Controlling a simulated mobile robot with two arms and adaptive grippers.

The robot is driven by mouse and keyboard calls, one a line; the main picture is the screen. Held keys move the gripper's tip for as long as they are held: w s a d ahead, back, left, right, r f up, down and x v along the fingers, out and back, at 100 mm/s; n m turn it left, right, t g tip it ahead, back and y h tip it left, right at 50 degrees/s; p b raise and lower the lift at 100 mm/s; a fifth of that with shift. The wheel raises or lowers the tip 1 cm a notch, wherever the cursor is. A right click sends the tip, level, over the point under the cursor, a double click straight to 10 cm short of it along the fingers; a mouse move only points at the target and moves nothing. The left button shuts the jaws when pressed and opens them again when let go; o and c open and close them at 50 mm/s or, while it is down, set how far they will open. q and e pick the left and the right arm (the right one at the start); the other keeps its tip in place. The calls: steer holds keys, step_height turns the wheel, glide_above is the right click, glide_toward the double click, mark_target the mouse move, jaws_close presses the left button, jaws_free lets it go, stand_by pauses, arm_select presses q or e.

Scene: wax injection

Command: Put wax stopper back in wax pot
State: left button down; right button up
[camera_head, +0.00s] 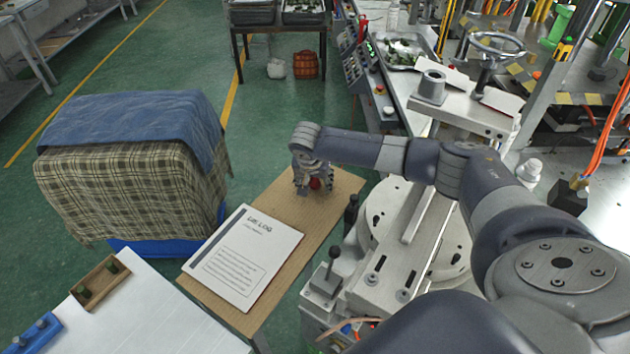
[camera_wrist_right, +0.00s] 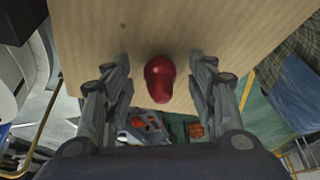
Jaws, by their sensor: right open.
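A small red rounded piece, which looks like the wax stopper (camera_head: 316,183), is on the brown board, mostly covered by my right gripper in the head view. In the right wrist view the red stopper (camera_wrist_right: 158,80) shows whole, between the fingers and apart from both. My right gripper (camera_head: 313,188) points down at the board with its jaws open; its fingers (camera_wrist_right: 160,88) flank the stopper. A grey metal cylinder (camera_head: 432,86) stands on the machine at right; I cannot tell whether it is the wax pot. My left gripper is not in view.
The brown board (camera_head: 325,215) also carries a white log book (camera_head: 245,255). A cloth-covered block (camera_head: 130,165) stands at left. A white table (camera_head: 150,315) with a wooden tray (camera_head: 100,281) is in front. The machine bed (camera_head: 410,240) is close to the right of the board.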

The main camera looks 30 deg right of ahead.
steer(key=shift+c, duration=0.2)
steer(key=c, duration=1)
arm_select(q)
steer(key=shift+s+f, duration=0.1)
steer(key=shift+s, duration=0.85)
arm_select(e)
steer(key=shift+o, duration=0.2)
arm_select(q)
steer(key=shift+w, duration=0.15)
